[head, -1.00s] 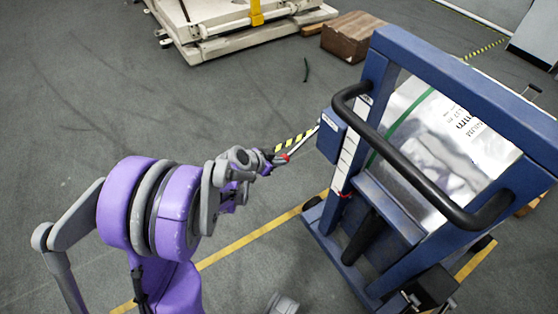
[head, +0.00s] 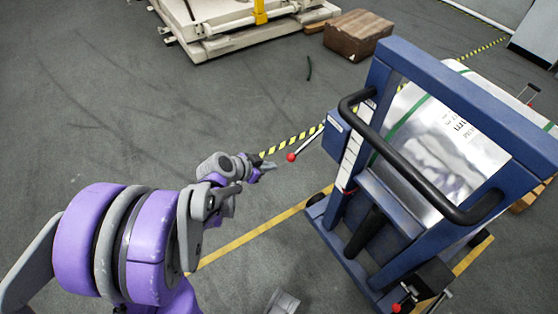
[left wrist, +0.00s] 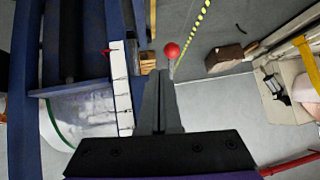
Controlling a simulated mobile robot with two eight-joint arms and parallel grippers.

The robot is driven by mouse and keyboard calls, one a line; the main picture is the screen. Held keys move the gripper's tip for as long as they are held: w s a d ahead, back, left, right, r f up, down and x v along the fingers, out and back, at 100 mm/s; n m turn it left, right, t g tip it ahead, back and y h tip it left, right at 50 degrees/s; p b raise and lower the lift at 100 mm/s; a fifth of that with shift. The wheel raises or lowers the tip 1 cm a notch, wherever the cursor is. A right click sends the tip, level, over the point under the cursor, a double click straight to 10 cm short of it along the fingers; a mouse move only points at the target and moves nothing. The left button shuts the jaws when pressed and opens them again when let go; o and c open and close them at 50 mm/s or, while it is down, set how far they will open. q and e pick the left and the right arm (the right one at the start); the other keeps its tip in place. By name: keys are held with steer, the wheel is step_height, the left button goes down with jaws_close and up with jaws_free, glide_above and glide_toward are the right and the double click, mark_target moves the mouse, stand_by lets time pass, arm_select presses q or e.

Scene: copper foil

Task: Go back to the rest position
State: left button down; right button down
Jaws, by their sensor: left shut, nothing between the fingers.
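My left gripper (head: 268,165) is shut and empty, left of the blue machine (head: 440,75). The red ball knob (head: 292,157) on the end of a thin metal lever stands a short way right of the fingertips, with a gap between them. In the left wrist view my closed fingers (left wrist: 160,80) point up the picture, and the red knob (left wrist: 172,50) shows just beyond their tips. My right gripper is not in view.
The machine has a black curved handle (head: 415,170) and holds a shiny foil roll (head: 435,135). A brown box (head: 357,36) and a pale platform (head: 225,35) stand at the back. Yellow lines mark the grey floor, which is clear left of the machine.

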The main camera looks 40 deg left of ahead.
arm_select(q)
steer(key=shift+s+a+r, duration=0.15)
steer(key=shift+s+r, duration=0.2)
steer(key=shift+s, duration=0.4)
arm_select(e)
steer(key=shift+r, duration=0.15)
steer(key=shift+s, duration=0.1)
